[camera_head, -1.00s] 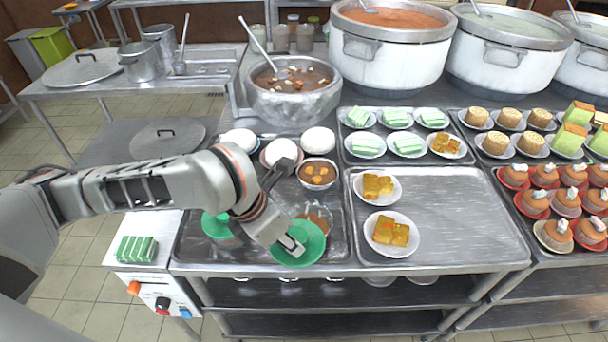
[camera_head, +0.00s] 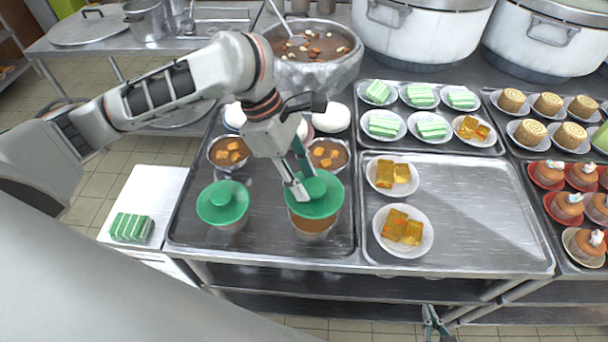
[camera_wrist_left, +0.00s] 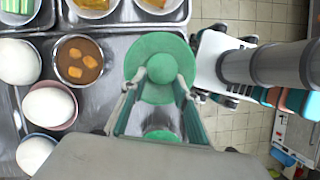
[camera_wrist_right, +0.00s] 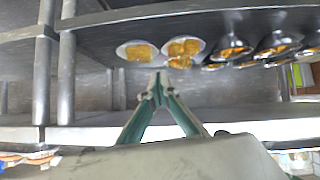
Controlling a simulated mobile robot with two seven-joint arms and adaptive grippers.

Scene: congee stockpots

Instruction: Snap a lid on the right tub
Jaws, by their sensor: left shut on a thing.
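Bowls of brown soup (camera_head: 229,152) and white buns (camera_head: 331,117) stand behind the tubs. The right tray (camera_head: 468,205) holds two plates of yellow cake (camera_head: 403,229) and has bare room. A stockpot (camera_head: 312,72) stands at the back.

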